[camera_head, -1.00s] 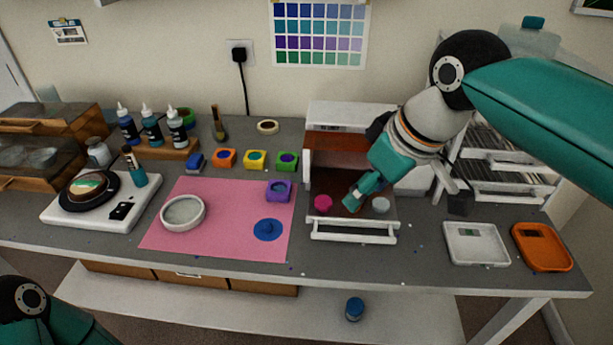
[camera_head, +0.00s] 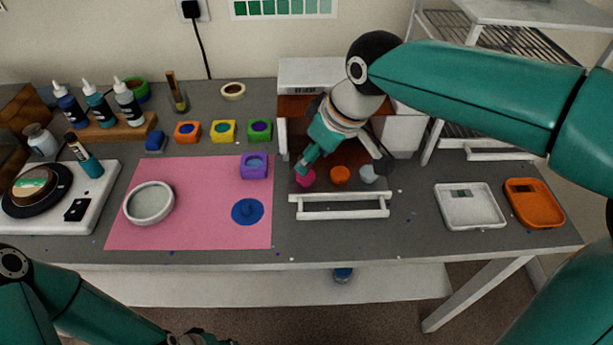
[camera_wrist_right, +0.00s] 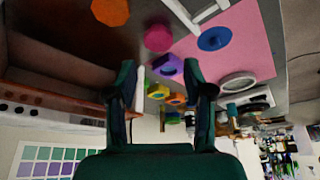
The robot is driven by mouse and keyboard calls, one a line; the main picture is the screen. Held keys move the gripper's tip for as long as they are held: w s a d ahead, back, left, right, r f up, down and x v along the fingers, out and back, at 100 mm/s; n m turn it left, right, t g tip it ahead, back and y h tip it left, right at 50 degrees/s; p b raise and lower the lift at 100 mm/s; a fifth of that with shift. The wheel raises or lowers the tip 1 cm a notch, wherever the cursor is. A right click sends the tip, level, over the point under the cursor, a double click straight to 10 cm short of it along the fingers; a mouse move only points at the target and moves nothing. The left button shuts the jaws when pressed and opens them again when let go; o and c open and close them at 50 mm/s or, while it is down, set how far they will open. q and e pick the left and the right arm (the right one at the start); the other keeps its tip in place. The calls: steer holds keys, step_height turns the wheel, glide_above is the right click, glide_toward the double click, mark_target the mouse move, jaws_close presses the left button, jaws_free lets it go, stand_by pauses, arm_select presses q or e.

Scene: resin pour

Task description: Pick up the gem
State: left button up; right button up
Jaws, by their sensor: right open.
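Three small gem-like pieces lie in the pulled-out white drawer (camera_head: 340,213): a magenta one (camera_head: 305,178), an orange one (camera_head: 340,176) and a pale one (camera_head: 368,174). Which is the gem I cannot tell. My right gripper (camera_head: 303,166) is over the drawer's left side, close to the magenta piece. In the right wrist view its fingers (camera_wrist_right: 163,92) are apart with nothing held; the magenta piece (camera_wrist_right: 158,38) and the orange piece (camera_wrist_right: 110,12) lie beyond them. My left arm is at the bottom left; its gripper end (camera_head: 200,339) is mostly cut off.
Left of the drawer is a pink mat (camera_head: 190,235) with a round white dish (camera_head: 149,202), a purple mould (camera_head: 254,166) and a blue disc (camera_head: 247,211). A white tray (camera_head: 469,207) and an orange tray (camera_head: 534,204) stand right. Grey tabletop between is clear.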

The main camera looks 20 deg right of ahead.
mark_target(308, 176)
steer(key=shift+w+a+f, duration=0.15)
steer(key=shift+a+f, duration=0.05)
steer(key=shift+f, duration=0.4)
steer(key=shift+d+x, duration=0.15)
steer(key=shift+x, duration=1.15)
steer(key=shift+d+x, duration=0.15)
steer(key=shift+x, duration=1.2)
steer(key=shift+f, duration=0.1)
steer(key=shift+c, duration=0.3)
steer(key=c, duration=0.6)
steer(key=shift+c, duration=0.2)
